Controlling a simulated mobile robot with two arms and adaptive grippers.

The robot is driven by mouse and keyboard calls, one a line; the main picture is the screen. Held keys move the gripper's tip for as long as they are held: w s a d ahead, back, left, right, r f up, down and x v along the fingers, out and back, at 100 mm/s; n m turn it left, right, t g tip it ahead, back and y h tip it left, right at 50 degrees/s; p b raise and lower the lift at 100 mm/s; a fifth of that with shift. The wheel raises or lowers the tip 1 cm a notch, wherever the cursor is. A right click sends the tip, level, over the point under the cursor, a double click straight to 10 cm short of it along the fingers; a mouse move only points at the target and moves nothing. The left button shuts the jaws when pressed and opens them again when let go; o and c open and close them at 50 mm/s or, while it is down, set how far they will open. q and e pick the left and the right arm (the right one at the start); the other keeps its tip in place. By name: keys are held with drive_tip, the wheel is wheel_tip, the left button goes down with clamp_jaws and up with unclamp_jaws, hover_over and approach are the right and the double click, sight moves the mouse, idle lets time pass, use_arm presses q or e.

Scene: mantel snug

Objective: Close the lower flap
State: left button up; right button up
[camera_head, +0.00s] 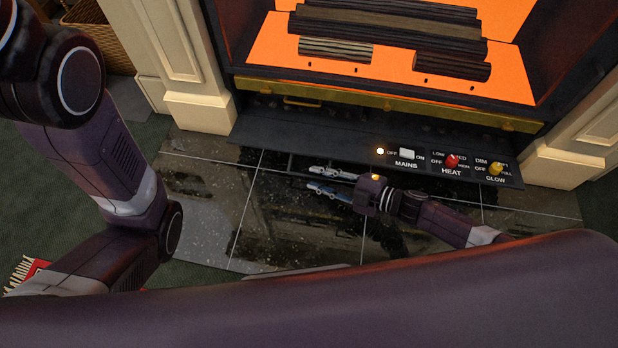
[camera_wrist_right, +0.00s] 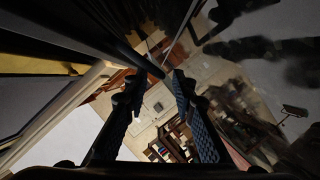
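The lower flap (camera_head: 310,130) is a dark panel under the fire's brass-coloured strip. It appears folded down and outward, its front edge just above the tiled hearth. Its right part carries a white MAINS switch (camera_head: 407,153), a red HEAT knob (camera_head: 452,160) and a yellow GLOW knob (camera_head: 495,168). My right gripper (camera_head: 332,182) is low over the hearth, just in front of the flap's front edge, fingers pointing left. The fingers are apart with nothing between them, also in the right wrist view (camera_wrist_right: 160,105). Contact with the flap cannot be told. My left gripper is out of view.
The fire (camera_head: 390,70) glows orange behind dark logs. Cream surround posts stand left (camera_head: 200,112) and right (camera_head: 550,168). The glossy black hearth (camera_head: 205,205) is clear left of my gripper. A wicker basket (camera_head: 105,48) stands at the upper left.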

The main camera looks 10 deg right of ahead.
sight(314, 177)
drive_tip(key=shift+b+x, duration=0.55)
drive_tip(key=shift+x, duration=1.05)
drive_tip(key=shift+c, duration=0.4)
clamp_jaws()
